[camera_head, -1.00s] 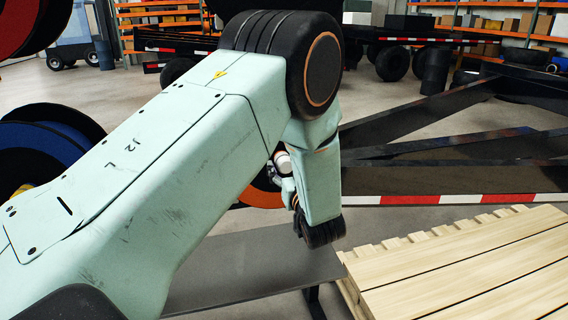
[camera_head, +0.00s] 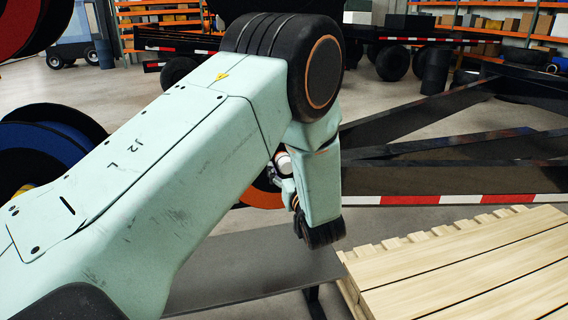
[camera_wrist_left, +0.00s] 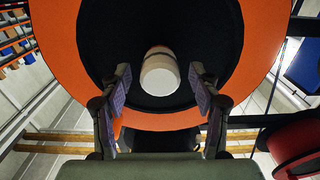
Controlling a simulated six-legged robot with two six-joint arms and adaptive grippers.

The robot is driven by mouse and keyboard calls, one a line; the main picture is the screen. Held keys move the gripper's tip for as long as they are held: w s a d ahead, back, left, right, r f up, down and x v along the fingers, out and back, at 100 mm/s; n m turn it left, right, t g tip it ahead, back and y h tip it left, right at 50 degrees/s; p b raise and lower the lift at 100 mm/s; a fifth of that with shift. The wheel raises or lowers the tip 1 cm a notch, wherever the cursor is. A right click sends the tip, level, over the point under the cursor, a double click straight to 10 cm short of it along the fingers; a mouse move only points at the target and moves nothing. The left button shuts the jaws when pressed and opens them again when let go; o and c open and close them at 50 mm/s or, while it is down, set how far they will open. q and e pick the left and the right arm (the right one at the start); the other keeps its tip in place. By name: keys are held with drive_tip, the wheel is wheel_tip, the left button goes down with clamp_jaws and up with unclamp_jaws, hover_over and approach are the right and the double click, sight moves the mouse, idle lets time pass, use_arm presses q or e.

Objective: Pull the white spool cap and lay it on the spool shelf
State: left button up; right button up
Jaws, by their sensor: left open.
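The white spool cap (camera_wrist_left: 160,72) shows in the left wrist view, at the dark centre of an orange spool (camera_wrist_left: 62,30). My left gripper (camera_wrist_left: 160,82) is open there, with one finger on each side of the cap. Gaps show between the fingers and the cap. In the head view my left arm hides most of the orange spool (camera_head: 262,194), and a small white piece (camera_head: 283,163) shows beside the wrist, likely the cap. A grey flat surface (camera_head: 245,262) lies below the arm; I cannot tell whether it is the spool shelf. My right gripper is not in view.
A blue spool (camera_head: 45,142) stands at the left of the head view. A pallet of light planks (camera_head: 470,265) is at the lower right. Black trailer beams (camera_head: 450,160) lie behind it. In the left wrist view a red spool (camera_wrist_left: 295,145) is at the lower right.

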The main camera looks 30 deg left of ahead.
use_arm(q)
drive_tip(key=shift+c, duration=0.3)
clamp_jaws()
idle(0.3)
drive_tip(key=shift+p+v, duration=0.4)
drive_tip(key=shift+v, duration=0.5)
drive_tip(key=shift+s+d, duration=0.1)
drive_tip(key=shift+p+v, duration=0.85)
drive_tip(key=shift+v, duration=1.05)
